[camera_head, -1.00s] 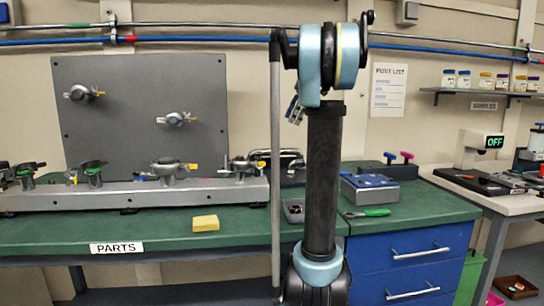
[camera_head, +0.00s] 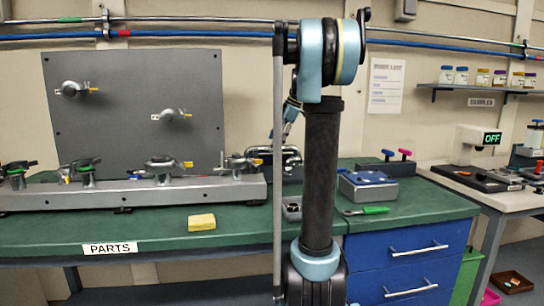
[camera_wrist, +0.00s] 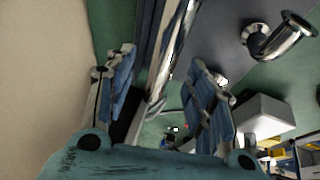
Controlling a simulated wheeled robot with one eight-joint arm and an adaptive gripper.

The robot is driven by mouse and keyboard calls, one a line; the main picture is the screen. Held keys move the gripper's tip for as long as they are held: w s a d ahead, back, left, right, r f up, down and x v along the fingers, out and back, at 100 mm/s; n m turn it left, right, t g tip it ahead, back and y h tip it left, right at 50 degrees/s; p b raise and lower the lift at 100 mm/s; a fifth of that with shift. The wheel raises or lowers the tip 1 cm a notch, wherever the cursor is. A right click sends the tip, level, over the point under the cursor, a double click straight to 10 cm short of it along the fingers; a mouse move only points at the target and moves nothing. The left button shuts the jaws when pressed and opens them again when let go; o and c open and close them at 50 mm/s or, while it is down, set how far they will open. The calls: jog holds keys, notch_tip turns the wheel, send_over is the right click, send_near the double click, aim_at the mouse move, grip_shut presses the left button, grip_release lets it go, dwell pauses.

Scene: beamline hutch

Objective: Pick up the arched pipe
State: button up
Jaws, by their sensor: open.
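The shiny chrome arched pipe (camera_head: 291,152) stands at a dark holder (camera_head: 288,174) at the back of the green bench, partly hidden behind my arm. In the wrist view a long chrome length, which looks like this pipe (camera_wrist: 182,40), runs down the picture between the fingers. My gripper (camera_wrist: 165,85) is open, one blue-padded finger on each side of that length. I cannot tell whether either finger touches it. In the head view only a small part of the gripper shows beside my arm, above the pipe.
A chrome fitting with a round end (camera_wrist: 280,35) lies right of the fingers. On the bench are a long grey manifold with valves (camera_head: 130,195), a yellow sponge (camera_head: 202,222), a blue-topped box (camera_head: 368,187) and a green-handled tool (camera_head: 367,211). A grey panel (camera_head: 135,125) stands behind.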

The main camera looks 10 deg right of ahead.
aim_at(273, 148)
jog(key=shift+s+x, duration=0.2)
jog(key=shift+x, duration=2.5)
jog(key=shift+d+f, duration=0.1)
jog(key=shift+d, duration=0.05)
grip_shut()
